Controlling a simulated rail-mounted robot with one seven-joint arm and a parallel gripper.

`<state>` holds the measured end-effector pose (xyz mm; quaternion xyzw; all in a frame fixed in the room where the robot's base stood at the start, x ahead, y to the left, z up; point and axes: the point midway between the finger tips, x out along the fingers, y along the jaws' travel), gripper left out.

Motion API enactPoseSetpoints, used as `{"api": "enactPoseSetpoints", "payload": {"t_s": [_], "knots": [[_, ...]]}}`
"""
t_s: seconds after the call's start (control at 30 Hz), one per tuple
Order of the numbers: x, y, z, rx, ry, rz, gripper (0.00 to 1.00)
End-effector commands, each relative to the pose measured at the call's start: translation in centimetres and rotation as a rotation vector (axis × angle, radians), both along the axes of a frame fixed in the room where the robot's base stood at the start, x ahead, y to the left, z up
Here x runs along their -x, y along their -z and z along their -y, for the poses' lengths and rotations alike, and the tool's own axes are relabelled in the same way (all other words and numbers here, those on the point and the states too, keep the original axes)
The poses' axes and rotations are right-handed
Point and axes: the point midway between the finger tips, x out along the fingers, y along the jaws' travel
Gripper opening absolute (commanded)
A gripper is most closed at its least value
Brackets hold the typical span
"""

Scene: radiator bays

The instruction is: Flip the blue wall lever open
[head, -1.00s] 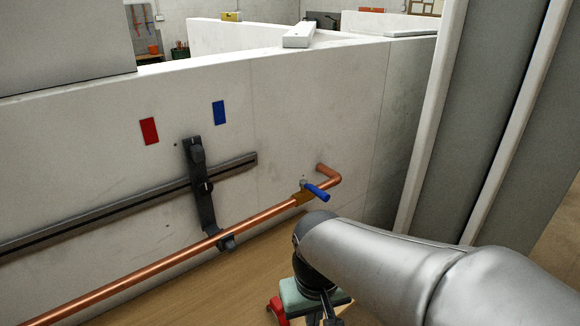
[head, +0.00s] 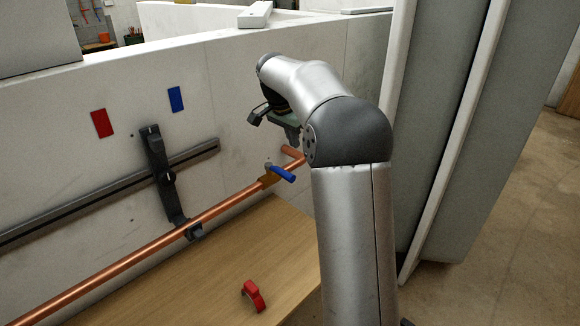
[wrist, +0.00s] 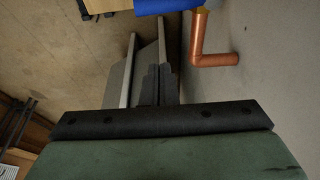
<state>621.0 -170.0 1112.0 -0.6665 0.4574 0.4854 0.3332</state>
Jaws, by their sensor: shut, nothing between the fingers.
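The blue lever (head: 283,173) sits on a brass valve (head: 268,181) near the right end of the copper pipe (head: 150,237). Its handle sticks out from the wall, tilted down to the right. In the wrist view the blue lever (wrist: 168,5) is cut off at the top edge, beside the copper elbow (wrist: 201,48). My gripper (head: 294,138) is above the pipe's bent end, close to the wall and apart from the lever. Its dark fingers (wrist: 160,72) are together and empty in the wrist view. In the head view my arm partly hides the pipe elbow.
A dark rail (head: 90,198) and a black bracket (head: 160,175) are on the wall left of the valve. Red (head: 102,123) and blue (head: 176,99) patches are above. A red object (head: 253,296) lies on the wooden surface (head: 200,285). Tall panels (head: 465,130) stand at right.

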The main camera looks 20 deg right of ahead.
Motion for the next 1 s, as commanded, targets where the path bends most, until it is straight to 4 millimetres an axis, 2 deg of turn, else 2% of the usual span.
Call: {"api": "enactPoseSetpoints", "payload": {"t_s": [0.17, 0.27, 0.7, 0.83, 1.0], "knots": [[0.0, 0.3, 0.1, -0.001, -0.002, -0.001, 0.00], [-0.1, 1.2, 0.3, -0.001, -0.002, -0.002, 0.00], [-1.0, 9.5, 2.9, -0.002, -0.002, -0.004, 0.00], [-0.3, 8.9, 0.9, -0.001, -0.006, 0.000, 0.00], [0.2, 8.7, -0.5, -0.001, -0.003, 0.001, 0.00]]}}
